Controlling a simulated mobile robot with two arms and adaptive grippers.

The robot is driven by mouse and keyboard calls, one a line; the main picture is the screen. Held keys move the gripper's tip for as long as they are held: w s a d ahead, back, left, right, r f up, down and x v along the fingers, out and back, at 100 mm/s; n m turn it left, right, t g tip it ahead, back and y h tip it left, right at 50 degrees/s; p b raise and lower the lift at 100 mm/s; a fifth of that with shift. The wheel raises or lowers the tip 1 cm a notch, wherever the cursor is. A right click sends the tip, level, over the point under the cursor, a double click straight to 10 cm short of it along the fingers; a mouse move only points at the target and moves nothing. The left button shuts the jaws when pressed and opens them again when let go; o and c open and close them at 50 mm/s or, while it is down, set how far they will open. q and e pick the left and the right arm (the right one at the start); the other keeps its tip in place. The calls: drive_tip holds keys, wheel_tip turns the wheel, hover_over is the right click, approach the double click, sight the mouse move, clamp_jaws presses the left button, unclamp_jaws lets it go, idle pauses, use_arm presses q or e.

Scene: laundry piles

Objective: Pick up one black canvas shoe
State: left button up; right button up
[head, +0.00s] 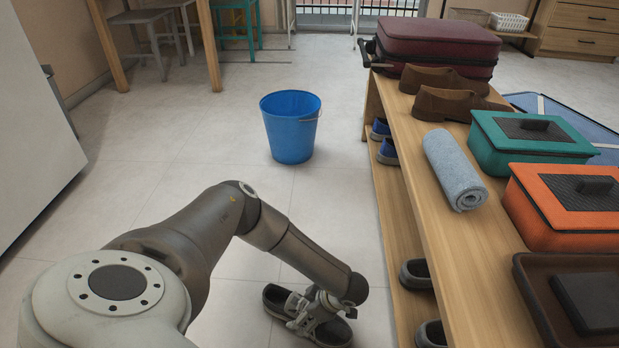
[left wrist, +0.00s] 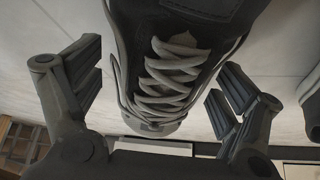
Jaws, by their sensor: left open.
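A black canvas shoe (head: 333,331) with pale laces and a light sole edge lies on the floor, beside the shelf rack. My left gripper (head: 314,312) is right over it and hides its middle. In the left wrist view the shoe (left wrist: 178,75) fills the space between my two spread fingers, laces facing the camera. The fingers are open on either side of it, and I see no clear contact. My right gripper is not in view.
A wooden rack (head: 408,140) stands close on the right, with dark shoes (head: 416,274) on its lower shelf. On top are a rolled blue towel (head: 452,170), brown shoes, boxes and a maroon suitcase (head: 436,42). A blue bucket (head: 291,127) stands on otherwise open floor.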

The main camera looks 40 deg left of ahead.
use_arm(q)
drive_tip(key=shift+c, duration=0.4)
drive_tip(key=c, duration=1.2)
drive_tip(key=shift+c, duration=0.2)
drive_tip(key=shift+r, duration=0.15)
